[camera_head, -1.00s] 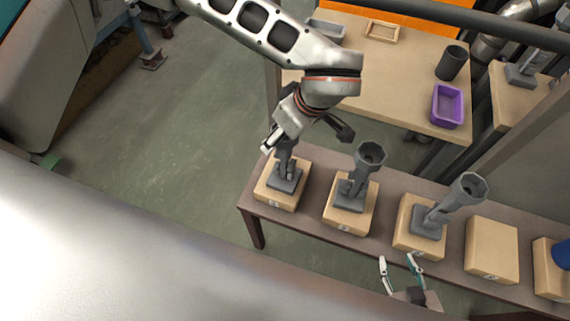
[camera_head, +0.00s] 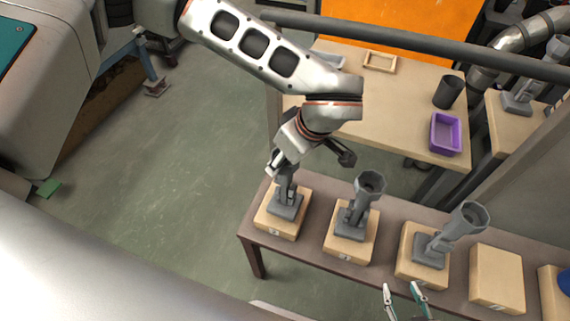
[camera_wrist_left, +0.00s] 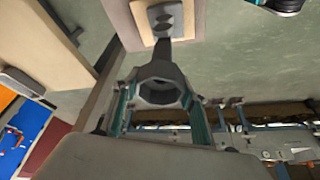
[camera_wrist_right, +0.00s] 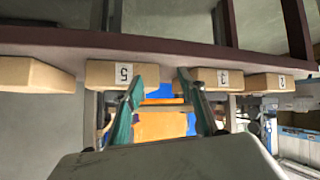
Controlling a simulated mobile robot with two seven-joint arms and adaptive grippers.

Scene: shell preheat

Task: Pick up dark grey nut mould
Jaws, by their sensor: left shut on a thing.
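The dark grey nut mould is an eight-sided cup on a short arm, seen from its open end in the left wrist view (camera_wrist_left: 160,88). It sits between the fingers of my left gripper (camera_wrist_left: 162,105), which is shut on it. In the head view its grey base (camera_head: 286,205) rests on the leftmost box, and my wrist and gripper hide the cup. My right gripper (camera_head: 405,300) is open and empty at the bench's front edge; in the right wrist view its fingers stand apart (camera_wrist_right: 160,95).
Two similar grey cups on stands (camera_head: 370,186) (camera_head: 468,218) stand close on the right, on their own boxes. An empty box (camera_head: 497,278) follows. Behind is a table with a purple tray (camera_head: 446,134), a dark cylinder (camera_head: 448,92) and a wooden frame (camera_head: 380,61).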

